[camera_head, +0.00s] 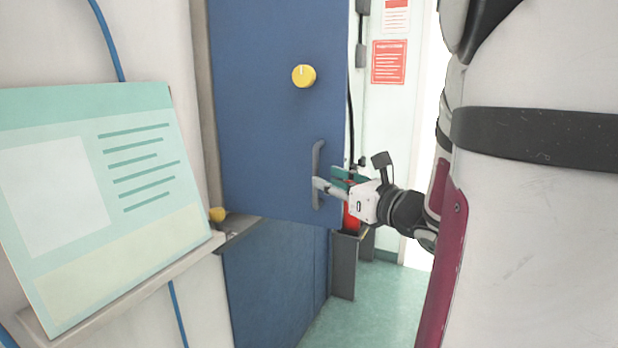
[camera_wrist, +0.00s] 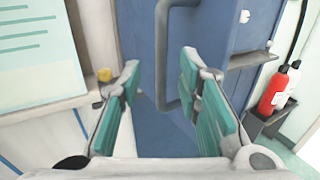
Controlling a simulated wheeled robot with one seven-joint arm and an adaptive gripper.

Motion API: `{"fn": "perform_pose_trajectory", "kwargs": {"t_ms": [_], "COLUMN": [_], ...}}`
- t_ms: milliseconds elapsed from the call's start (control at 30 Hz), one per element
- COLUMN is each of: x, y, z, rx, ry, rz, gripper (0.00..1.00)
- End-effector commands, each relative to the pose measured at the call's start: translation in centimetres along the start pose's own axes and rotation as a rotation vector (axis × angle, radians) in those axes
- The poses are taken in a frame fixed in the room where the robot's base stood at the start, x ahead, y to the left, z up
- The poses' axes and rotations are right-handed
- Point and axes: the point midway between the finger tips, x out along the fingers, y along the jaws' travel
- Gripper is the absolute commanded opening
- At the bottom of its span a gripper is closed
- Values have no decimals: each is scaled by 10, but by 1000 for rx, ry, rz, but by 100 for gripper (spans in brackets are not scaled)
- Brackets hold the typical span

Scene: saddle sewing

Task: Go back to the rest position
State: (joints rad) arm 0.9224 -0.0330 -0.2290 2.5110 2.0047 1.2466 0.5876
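My gripper (camera_head: 324,183) is at the grey handle (camera_head: 318,160) of a blue door (camera_head: 260,130) in the head view. In the wrist view, the two green-padded fingers of my gripper (camera_wrist: 160,66) are spread apart. The grey handle (camera_wrist: 161,50) shows in the gap between the fingertips, nearer the right one. No grip on it is visible. Whether a finger touches the handle cannot be told.
A yellow knob (camera_head: 304,76) sits on the door above the handle. A light green panel (camera_head: 105,200) stands on a ledge at left, with another yellow knob (camera_head: 217,214) nearby. A red extinguisher (camera_wrist: 272,92) stands at right in the wrist view. Green floor (camera_head: 375,305) is clear below.

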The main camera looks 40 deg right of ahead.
Motion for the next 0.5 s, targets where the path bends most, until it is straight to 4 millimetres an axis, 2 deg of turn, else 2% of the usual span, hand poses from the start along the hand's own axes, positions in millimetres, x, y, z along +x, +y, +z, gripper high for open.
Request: {"fn": "perform_pose_trajectory", "kwargs": {"t_ms": [200,500], "x": [-18,-19], "y": [0,0], "z": [0,0], "rx": [1,0], "ry": [-1,0], "rz": [0,1], "gripper": [32,32]}}
